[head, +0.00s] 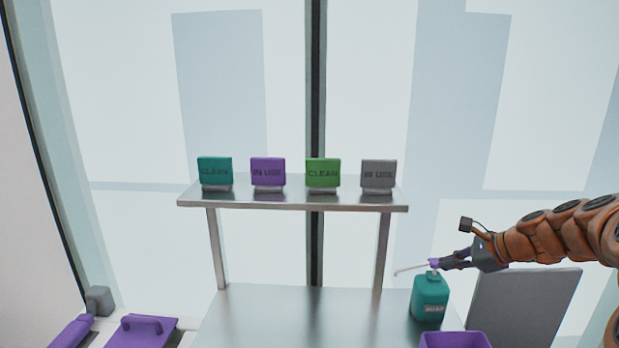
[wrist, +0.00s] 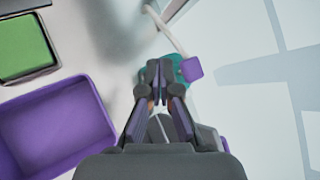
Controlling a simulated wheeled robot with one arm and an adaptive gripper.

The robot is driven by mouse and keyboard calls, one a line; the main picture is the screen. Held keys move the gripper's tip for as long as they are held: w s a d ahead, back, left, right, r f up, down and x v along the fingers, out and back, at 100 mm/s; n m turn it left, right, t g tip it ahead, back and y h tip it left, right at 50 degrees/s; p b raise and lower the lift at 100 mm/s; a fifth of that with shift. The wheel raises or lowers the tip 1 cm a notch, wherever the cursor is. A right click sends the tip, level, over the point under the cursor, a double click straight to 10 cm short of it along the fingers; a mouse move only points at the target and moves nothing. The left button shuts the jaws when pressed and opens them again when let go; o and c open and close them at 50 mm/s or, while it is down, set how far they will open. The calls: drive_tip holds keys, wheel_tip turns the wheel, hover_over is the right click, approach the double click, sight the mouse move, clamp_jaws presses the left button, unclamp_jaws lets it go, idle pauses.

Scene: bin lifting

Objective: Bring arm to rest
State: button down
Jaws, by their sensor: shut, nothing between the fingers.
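My gripper (head: 446,264) is at the right in the head view, at the end of my orange arm, which reaches in from the right edge. Its fingers are shut with nothing between them; they also show together in the wrist view (wrist: 160,72). The fingertips are right at the purple top of a teal soap bottle (head: 430,298); I cannot tell whether they touch it. The bottle stands upright on the steel table, its pale spout pointing left. In the wrist view the bottle is mostly hidden behind the fingers.
A steel table (head: 300,315) carries a raised shelf (head: 290,200) with several coloured sign blocks. A purple bin (head: 455,341) is at the front right, a grey panel (head: 525,310) behind my arm. A purple lid (head: 142,332) is lower left. The table's middle is clear.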

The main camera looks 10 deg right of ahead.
drive_tip(key=s+a+f+n+g, duration=0.1)
drive_tip(key=s+a+n+g, duration=0.2)
drive_tip(key=s+a+n, duration=0.6)
drive_tip(key=s+a+f+n+g, duration=0.1)
drive_tip(key=s+a+n+g, duration=0.35)
drive_tip(key=a, duration=0.75)
drive_tip(key=s+f+n+g+h, duration=0.1)
drive_tip(key=s+n, duration=0.3)
drive_tip(key=s, duration=0.8)
drive_tip(key=s+f+n+g+h, duration=0.1)
drive_tip(key=s+f+n+h, duration=0.3)
drive_tip(key=s, duration=0.8)
drive_tip(key=shift+a+f+n, duration=0.25)
drive_tip(key=shift+a+n, duration=0.1)
drive_tip(key=shift+n, duration=0.2)
drive_tip(key=shift+d+g, duration=0.15)
drive_tip(key=shift+g, duration=0.1)
